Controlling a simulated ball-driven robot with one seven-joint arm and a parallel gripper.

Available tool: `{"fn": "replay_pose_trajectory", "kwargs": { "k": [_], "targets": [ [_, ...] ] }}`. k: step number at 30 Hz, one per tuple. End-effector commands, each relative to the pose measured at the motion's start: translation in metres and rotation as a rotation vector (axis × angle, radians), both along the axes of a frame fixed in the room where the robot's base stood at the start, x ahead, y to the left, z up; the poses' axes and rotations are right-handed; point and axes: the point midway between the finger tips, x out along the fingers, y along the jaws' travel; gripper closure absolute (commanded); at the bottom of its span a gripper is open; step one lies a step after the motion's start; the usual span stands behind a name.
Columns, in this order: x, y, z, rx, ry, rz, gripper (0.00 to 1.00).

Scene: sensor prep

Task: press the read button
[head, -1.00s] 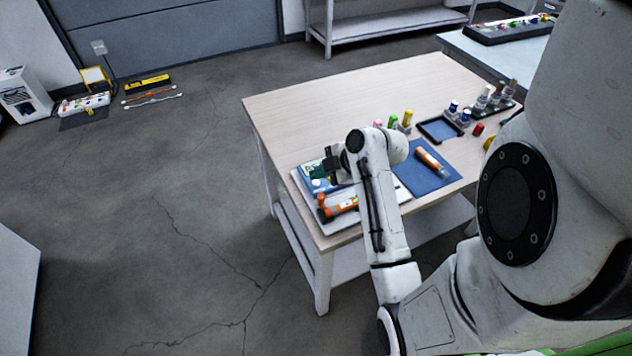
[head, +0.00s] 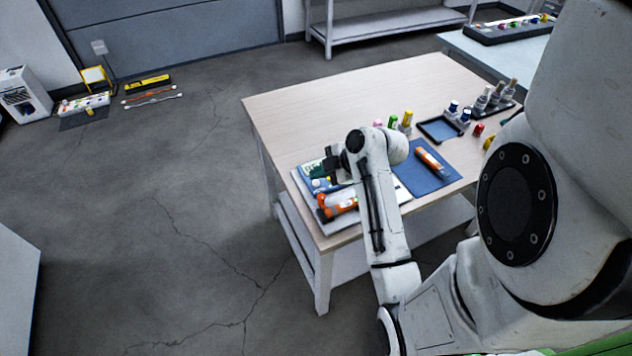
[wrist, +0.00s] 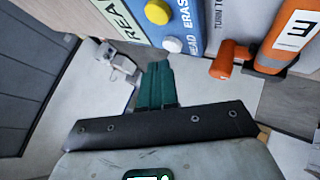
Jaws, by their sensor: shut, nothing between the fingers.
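The blue panel (wrist: 190,25) lettered READ and ERASE is at the top of the wrist view. A white button (wrist: 172,44) sits beside the word READ, and a yellow button (wrist: 158,12) beside ERASE. In the head view the blue device (head: 312,184) lies at the table's near left corner, partly hidden by my arm. My gripper (wrist: 157,68) is shut and empty. Its teal fingertips appear just beside the white button in the wrist view; I cannot tell whether they touch anything. My gripper also shows in the head view (head: 333,160).
A pale green label (wrist: 118,22) borders the blue panel. An orange-and-white part (wrist: 285,45) is right of it, by "TURN TO" lettering. On the table (head: 300,105) are a blue mat (head: 415,183) with an orange tube (head: 430,160), and a dark tray (head: 440,129). The table's far left is clear.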

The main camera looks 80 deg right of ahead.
Motion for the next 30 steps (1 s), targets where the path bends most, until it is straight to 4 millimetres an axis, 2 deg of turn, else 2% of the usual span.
{"fn": "replay_pose_trajectory", "kwargs": {
  "k": [12,30],
  "targets": [
    [0.0,0.0,-0.008,0.0,-0.001,0.001,1.0],
    [0.0,0.0,-0.011,0.0,0.0,0.0,1.0]
  ]
}}
